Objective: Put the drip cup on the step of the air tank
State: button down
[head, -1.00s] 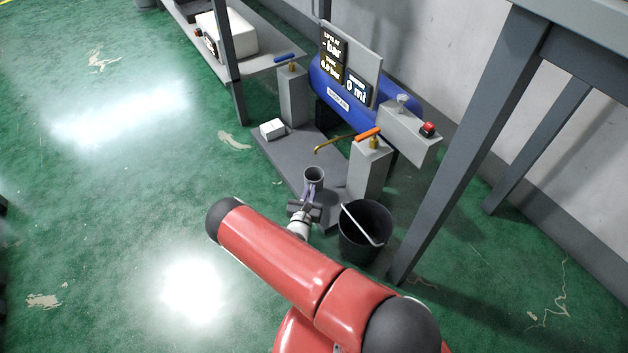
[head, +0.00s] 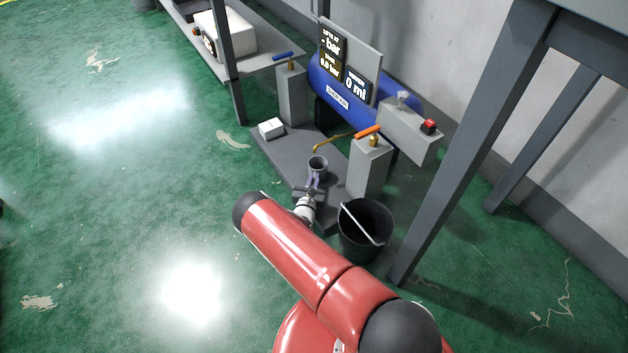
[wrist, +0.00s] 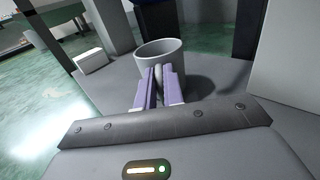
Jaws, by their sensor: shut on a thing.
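The drip cup (head: 317,163) is a small grey open-topped cup. It also shows upright in the wrist view (wrist: 163,72), with its handle between the purple fingers. My gripper (head: 314,180) is shut on that handle; its fingers show in the wrist view (wrist: 160,88). The air tank (head: 345,98) is blue, with display panels above it. The grey step (head: 278,150) spreads in front of the tank, and the cup is over it, near the brass spout (head: 325,146). A dark shadow lies beside the cup in the wrist view; I cannot tell whether the cup touches the step.
A black bucket (head: 362,243) stands right of my gripper. Grey posts with an orange-handled valve (head: 368,131) and a blue-handled valve (head: 284,55) rise beside the step. A white box (head: 271,128) sits on the step's left part. Green floor is clear at left.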

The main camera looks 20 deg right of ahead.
jog(key=shift+f, duration=0.1)
jog(key=c, duration=2)
grip_release()
jog(key=shift+f, duration=0.1)
jog(key=o, duration=0.5)
